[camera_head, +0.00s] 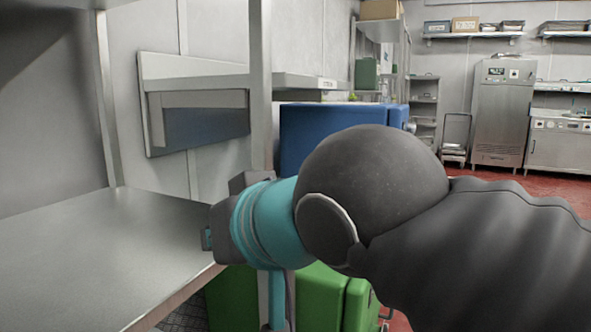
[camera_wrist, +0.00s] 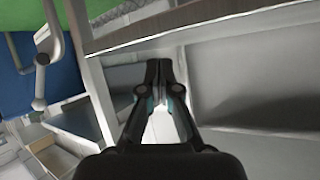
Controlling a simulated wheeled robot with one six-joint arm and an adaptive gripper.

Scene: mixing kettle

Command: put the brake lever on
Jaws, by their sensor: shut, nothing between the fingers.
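I cannot make out a brake lever or a kettle in either view. My gripper (camera_wrist: 158,68) is shut and empty in the wrist view, its two dark fingers together in front of a grey metal shelf. In the head view my gripper is mostly hidden behind the teal wrist, at the edge of the metal shelf (camera_head: 95,250).
A shelf post (camera_head: 261,80) stands close behind my wrist. A blue bin (camera_head: 320,128) and a green bin (camera_head: 318,290) are beyond and below it. A steel cabinet (camera_head: 503,110) stands at the back right. Red floor is open at the right.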

